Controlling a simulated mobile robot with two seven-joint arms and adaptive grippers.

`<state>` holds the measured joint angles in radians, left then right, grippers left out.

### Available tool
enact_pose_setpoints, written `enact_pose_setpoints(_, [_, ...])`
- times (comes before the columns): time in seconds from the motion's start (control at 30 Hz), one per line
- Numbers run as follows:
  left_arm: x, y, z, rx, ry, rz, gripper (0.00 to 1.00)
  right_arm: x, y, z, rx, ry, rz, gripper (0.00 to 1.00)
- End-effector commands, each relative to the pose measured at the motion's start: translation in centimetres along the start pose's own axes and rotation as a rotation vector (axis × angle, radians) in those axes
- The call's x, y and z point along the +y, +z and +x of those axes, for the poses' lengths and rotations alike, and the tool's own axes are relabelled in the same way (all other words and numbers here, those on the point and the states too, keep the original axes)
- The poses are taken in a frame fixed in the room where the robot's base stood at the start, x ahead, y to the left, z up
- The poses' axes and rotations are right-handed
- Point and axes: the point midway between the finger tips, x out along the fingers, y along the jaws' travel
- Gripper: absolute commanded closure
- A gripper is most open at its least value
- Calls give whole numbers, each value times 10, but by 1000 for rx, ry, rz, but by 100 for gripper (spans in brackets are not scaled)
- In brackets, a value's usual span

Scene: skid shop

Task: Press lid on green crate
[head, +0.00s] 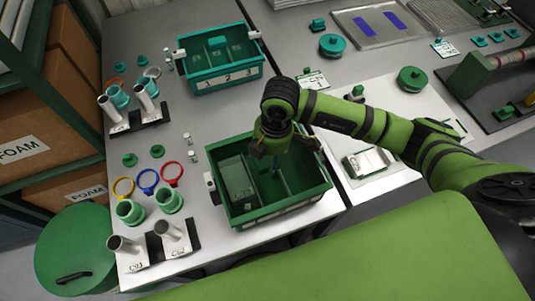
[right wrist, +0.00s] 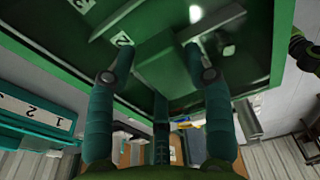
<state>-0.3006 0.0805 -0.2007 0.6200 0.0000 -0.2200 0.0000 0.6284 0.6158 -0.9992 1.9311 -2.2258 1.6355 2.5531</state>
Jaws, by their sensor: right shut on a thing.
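The green crate (head: 318,192) stands on the grey bench near its front edge, open at the top, with dividers inside. A paler green block (head: 237,180) is in its left part. My right gripper (head: 270,172) points down into the crate. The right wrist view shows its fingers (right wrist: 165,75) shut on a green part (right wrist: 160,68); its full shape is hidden. Number labels 2 and 3 show inside the crate (right wrist: 75,75) there. I cannot make out a separate crate lid. My left gripper is not in view.
A teal crate (head: 190,82) stands behind. Tube stands (head: 150,250), colored rings (head: 148,180) and small green parts lie to the left. A white mat (head: 385,110) with a round green knobbed piece (head: 412,79) is to the right. A green drum (head: 75,240) stands at lower left.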

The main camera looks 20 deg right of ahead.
Motion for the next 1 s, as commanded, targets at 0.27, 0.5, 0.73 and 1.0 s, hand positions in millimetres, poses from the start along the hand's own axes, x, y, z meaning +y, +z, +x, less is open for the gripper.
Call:
enact_pose_setpoints(0.27, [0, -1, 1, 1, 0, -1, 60, 0, 0, 1, 1, 1, 0, 99])
enact_pose_setpoints(0.5, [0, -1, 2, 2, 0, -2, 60, 0, 0, 5, 1, 1, 0, 99])
enact_pose_setpoints(0.73, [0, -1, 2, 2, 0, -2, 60, 0, 0, 4, 1, 1, 0, 99])
enact_pose_setpoints(1.0, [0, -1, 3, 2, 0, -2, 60, 0, 0, 7, 2, 1, -1, 99])
